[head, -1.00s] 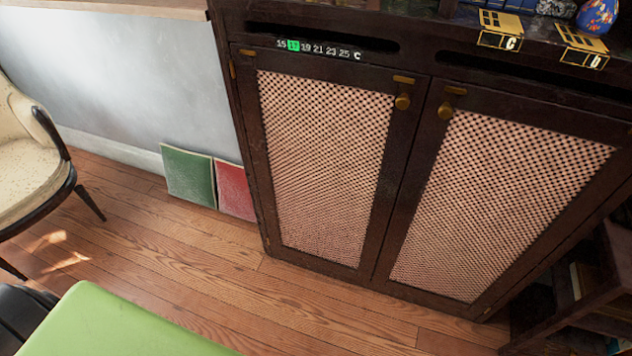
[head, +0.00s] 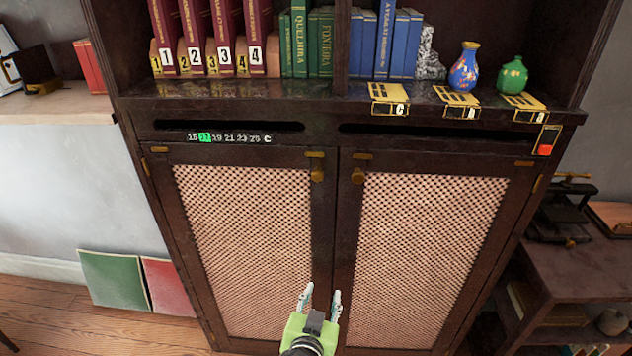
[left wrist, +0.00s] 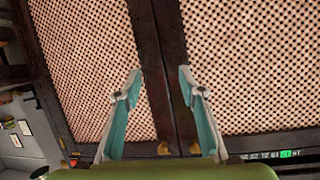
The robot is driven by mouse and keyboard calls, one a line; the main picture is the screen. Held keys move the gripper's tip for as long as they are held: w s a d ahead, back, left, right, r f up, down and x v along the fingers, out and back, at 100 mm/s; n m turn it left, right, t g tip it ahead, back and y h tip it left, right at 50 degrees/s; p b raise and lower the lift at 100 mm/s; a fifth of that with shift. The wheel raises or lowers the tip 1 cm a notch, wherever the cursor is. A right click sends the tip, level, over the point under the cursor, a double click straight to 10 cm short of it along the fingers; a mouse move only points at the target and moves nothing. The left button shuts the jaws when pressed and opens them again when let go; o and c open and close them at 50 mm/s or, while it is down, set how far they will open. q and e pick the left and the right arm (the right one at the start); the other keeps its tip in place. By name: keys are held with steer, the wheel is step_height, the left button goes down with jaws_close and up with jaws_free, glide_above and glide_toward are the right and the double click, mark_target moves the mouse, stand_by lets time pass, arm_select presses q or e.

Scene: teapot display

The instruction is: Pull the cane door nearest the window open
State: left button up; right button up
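Two cane doors close the dark wooden cabinet: the left door (head: 245,230), on the side of the pale wall and ledge, and the right door (head: 430,230). Both are shut. The left door's brass knob (head: 317,170) and the right door's knob (head: 358,174) sit near the top of the middle seam. My left gripper (head: 321,293) is open and empty, low in front of the seam, below the knobs. In the left wrist view, which looks upside down, its open fingers (left wrist: 158,72) straddle the seam, with the left door (left wrist: 245,65) on the right. My right gripper is out of view.
Above the doors, a shelf holds books (head: 225,40), a blue vase (head: 465,66), a green vase (head: 512,74) and yellow cards (head: 455,98). Green (head: 113,279) and red (head: 167,286) panels lean on the wall at left. A low side table (head: 580,265) stands at right.

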mark_target(317, 178)
arm_select(q)
step_height(317, 178, up, 23)
steer(key=a+n+t+y, duration=0.2)
steer(key=n+t, duration=0.1)
steer(key=t, duration=0.1)
steer(key=w+p, duration=0.1)
steer(key=w, duration=0.5)
steer(key=w+p, duration=0.1)
steer(key=w, duration=0.5)
steer(key=shift+w+a+f+p, duration=0.2)
steer(key=shift+w+p, duration=0.1)
steer(key=shift+p, duration=0.1)
steer(key=shift+w+f, duration=0.1)
steer(key=shift+w, duration=0.7)
jaws_close()
